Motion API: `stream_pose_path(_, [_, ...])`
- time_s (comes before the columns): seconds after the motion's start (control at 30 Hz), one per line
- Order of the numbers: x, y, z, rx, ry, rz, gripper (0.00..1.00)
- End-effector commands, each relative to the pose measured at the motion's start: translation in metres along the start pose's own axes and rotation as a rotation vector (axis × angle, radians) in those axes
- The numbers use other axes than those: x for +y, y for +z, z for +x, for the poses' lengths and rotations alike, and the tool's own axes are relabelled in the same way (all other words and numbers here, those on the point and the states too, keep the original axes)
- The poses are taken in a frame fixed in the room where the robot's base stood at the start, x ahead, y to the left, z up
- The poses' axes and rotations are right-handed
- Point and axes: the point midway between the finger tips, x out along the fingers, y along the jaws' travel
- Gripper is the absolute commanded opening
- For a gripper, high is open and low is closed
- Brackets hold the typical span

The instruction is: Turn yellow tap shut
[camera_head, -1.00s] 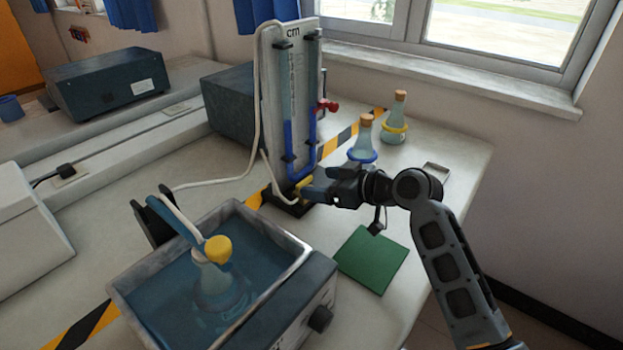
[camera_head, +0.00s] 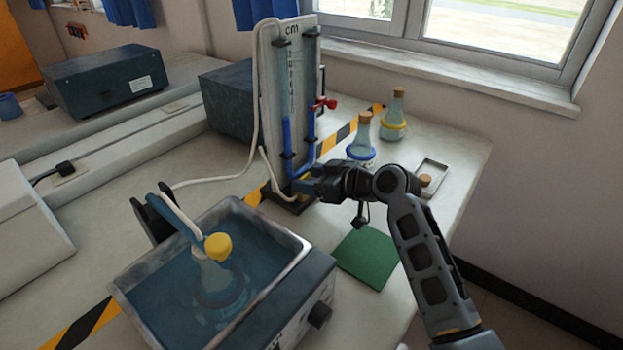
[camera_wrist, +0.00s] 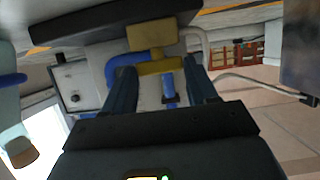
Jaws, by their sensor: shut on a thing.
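The manometer stand (camera_head: 270,90), a board marked "cm" with a U-tube of blue liquid, stands upright on the bench. The yellow tap (camera_wrist: 168,66) is near its foot, seen in the wrist view between my fingers, with a yellow block (camera_wrist: 152,35) beyond it. My gripper (camera_wrist: 160,70) is shut on the tap's handle. In the head view my gripper (camera_head: 303,185) reaches the foot of the stand from the right and hides the tap. A red tap (camera_head: 326,103) sits higher on the stand's right side.
Corked flasks with a blue ring (camera_head: 362,138) and a yellow ring (camera_head: 393,118) stand behind my arm. A small tray (camera_head: 436,172) with a cork lies to the right. A water bath (camera_head: 150,330) with a yellow-capped flask (camera_head: 218,270) and a green mat (camera_head: 366,262) are nearer.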

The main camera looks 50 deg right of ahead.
Motion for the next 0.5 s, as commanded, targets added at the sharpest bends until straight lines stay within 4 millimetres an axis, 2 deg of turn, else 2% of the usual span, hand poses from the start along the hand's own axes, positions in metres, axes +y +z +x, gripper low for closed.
stream_pose_path(0.03, [0.0001, 0.0, -0.0001, 0.0, 0.0, 0.0, 0.44])
stream_pose_path(0.2, [0.0001, 0.0, -0.0001, 0.0, 0.0, 0.0, 0.27])
stream_pose_path(0.5, [-0.0012, -0.0003, -0.0006, -0.001, 0.03, 0.012, 0.27])
